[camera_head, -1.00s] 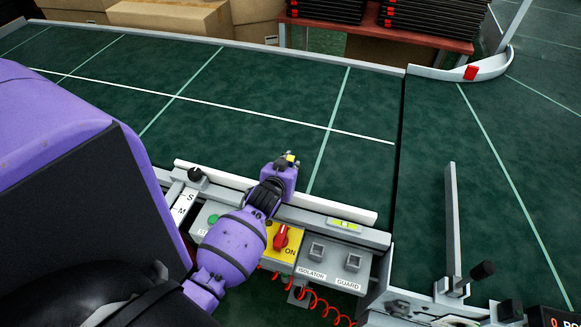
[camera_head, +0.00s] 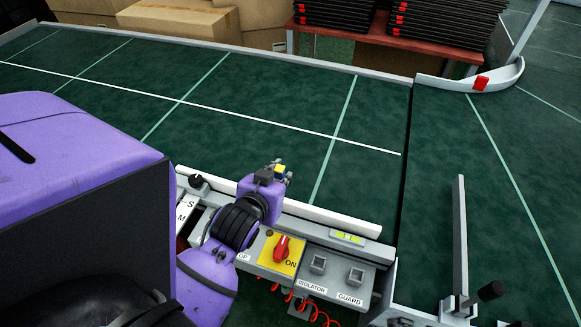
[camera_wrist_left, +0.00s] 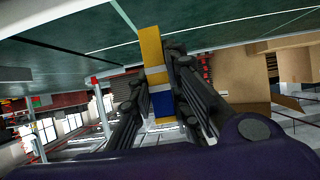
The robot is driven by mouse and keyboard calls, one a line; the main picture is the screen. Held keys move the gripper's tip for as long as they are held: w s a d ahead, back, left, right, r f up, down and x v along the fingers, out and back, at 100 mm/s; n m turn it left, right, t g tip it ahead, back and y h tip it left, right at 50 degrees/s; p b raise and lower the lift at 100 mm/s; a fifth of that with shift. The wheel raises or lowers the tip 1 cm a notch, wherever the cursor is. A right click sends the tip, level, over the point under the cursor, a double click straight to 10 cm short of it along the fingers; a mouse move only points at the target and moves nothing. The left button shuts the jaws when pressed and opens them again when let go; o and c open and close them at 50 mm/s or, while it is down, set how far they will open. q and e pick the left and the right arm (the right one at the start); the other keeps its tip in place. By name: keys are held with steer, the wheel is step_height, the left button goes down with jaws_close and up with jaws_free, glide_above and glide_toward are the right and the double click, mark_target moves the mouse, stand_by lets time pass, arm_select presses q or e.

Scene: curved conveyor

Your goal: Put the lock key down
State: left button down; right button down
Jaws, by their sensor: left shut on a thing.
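My left gripper (camera_head: 281,172) is above the near edge of the green conveyor, just behind the control panel. In the left wrist view, the left gripper (camera_wrist_left: 160,95) is shut on the lock key (camera_wrist_left: 152,60), a narrow piece with yellow, grey and blue parts. In the head view only a small yellow and blue bit of the lock key (camera_head: 281,169) shows at the fingertips; the fingers hide the rest. The key is held clear of the panel. My right gripper is not in view.
The control panel has a red switch on a yellow plate (camera_head: 282,248), an isolator socket (camera_head: 318,264) and a guard socket (camera_head: 355,275). The conveyor (camera_head: 260,100) is bare. An upright grey rail (camera_head: 461,240) and a black-knobbed lever (camera_head: 490,291) stand at right.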

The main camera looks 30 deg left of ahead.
arm_select(q)
steer(key=shift+s+d, duration=0.75)
steer(key=shift+s, duration=1.7)
steer(key=w+d+r+m+h, duration=0.2)
steer(key=w+d+r+h, duration=0.1)
steer(key=w+d+r, duration=0.8)
step_height(320, 180, up, 4)
steer(key=shift+w+r+m, duration=0.1)
steer(key=shift+w+m, duration=0.3)
steer(key=shift+w, duration=0.7)
